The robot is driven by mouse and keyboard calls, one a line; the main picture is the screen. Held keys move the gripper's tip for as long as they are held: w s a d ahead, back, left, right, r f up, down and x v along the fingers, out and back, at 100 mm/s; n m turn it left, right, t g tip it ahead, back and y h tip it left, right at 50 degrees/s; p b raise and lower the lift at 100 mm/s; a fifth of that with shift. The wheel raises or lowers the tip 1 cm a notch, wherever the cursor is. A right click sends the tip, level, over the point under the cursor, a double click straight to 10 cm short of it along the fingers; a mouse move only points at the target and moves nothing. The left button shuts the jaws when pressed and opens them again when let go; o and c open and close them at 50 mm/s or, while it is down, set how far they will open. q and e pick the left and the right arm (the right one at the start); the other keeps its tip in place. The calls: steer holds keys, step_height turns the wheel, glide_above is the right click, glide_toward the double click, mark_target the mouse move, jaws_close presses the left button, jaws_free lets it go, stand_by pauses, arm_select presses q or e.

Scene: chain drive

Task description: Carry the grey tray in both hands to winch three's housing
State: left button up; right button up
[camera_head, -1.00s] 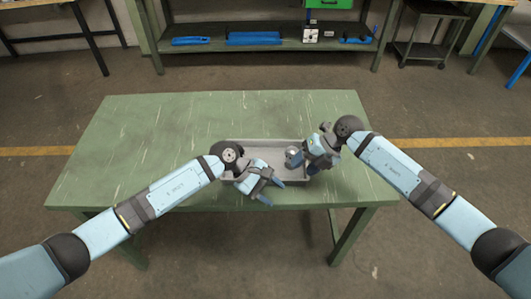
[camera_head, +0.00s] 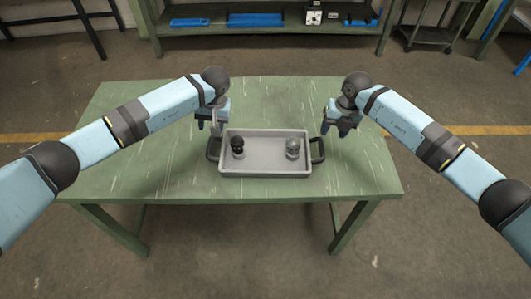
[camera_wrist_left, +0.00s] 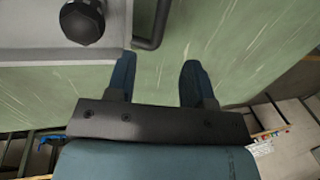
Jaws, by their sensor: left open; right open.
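The grey tray (camera_head: 265,174) sits near the front edge of the green table, with a dark handle at each end. My left gripper (camera_head: 208,127) is open and empty, above and behind the left handle (camera_head: 213,150). The left wrist view shows its spread fingers (camera_wrist_left: 158,75) beside the tray corner and handle (camera_wrist_left: 154,30), apart from both. My right gripper (camera_head: 336,132) is open and empty, near the right handle (camera_head: 318,151).
The green table (camera_head: 150,165) is otherwise clear, with free room left, right and behind the tray. A shelf bench (camera_head: 285,38) with blue parts stands at the back. A dark cart (camera_head: 435,25) is at the back right. A yellow line crosses the floor.

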mark_target(210, 143)
arm_select(q)
steer(key=x, duration=1.2)
steer(key=shift+f, duration=0.2)
arm_select(e)
steer(key=f, duration=0.4)
steer(key=a+f, duration=0.1)
steer(key=f, duration=0.3)
steer(key=a+f, duration=0.1)
steer(key=f, duration=0.3)
steer(key=shift+a, duration=0.2)
arm_select(q)
jaws_close()
arm_select(e)
jaws_close()
arm_select(q)
steer(key=shift+r, duration=0.1)
